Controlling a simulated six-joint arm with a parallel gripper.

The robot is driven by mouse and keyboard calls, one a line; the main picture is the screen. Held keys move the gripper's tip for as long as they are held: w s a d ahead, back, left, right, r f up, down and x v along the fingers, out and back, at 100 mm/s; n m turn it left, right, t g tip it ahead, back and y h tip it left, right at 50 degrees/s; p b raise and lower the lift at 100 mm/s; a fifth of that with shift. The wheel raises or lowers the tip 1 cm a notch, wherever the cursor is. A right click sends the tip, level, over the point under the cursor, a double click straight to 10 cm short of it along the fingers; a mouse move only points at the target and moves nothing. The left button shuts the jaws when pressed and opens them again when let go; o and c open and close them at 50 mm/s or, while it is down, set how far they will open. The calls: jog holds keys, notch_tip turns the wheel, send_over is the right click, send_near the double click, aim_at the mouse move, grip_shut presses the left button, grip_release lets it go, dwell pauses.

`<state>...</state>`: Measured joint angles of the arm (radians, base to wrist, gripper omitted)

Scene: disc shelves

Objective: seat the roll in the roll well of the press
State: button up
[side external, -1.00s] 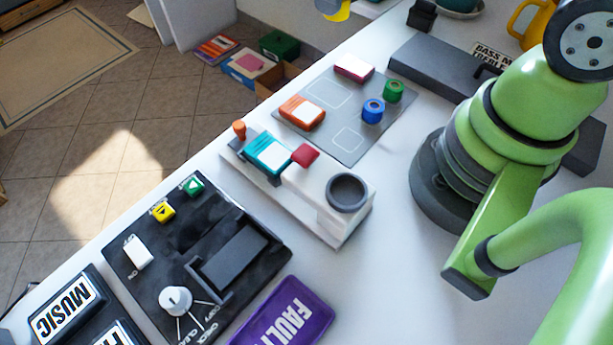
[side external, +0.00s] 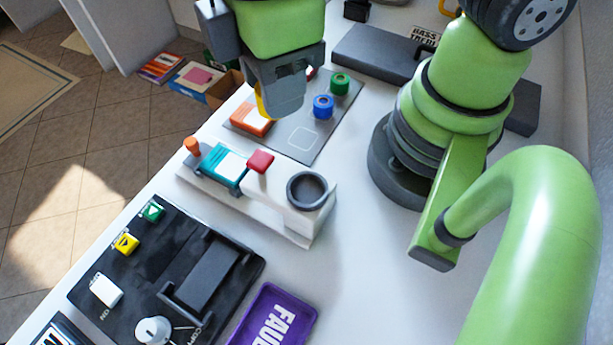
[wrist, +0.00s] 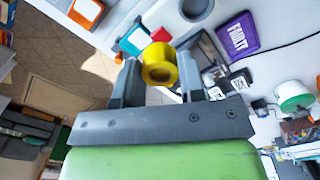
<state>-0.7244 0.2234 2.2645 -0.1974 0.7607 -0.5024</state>
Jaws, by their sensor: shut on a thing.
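My gripper (side external: 274,105) is shut on the yellow roll (side external: 262,100), held above the work surface. The roll is mostly hidden behind a finger in the side external view. In the wrist view the yellow roll (wrist: 158,72) sits between my two fingertips (wrist: 160,62), its hole facing the camera. The white press (side external: 278,202) stands below and in front of the gripper, with a teal and white cartridge (side external: 223,166) and a red block on it. Its roll well (side external: 310,190), a dark ring, looks empty. The well also shows in the wrist view (wrist: 195,8).
A grey mat (side external: 305,138) behind the press holds an orange cartridge (side external: 250,120), a blue roll (side external: 323,106) and a green roll (side external: 340,83). A black console (side external: 220,230) and a purple FAULTY tray (side external: 270,318) lie in front. The table right of the press is clear.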

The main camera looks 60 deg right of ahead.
aim_at(307, 193)
jog(key=s+a+n, duration=0.2)
jog(key=s+n, duration=0.2)
jog(key=s, duration=0.1)
notch_tip(307, 193, down, 10)
jog(key=shift+a, duration=0.1)
jog(key=shift+f, duration=0.1)
dwell(0.3)
jog(key=o, duration=0.9)
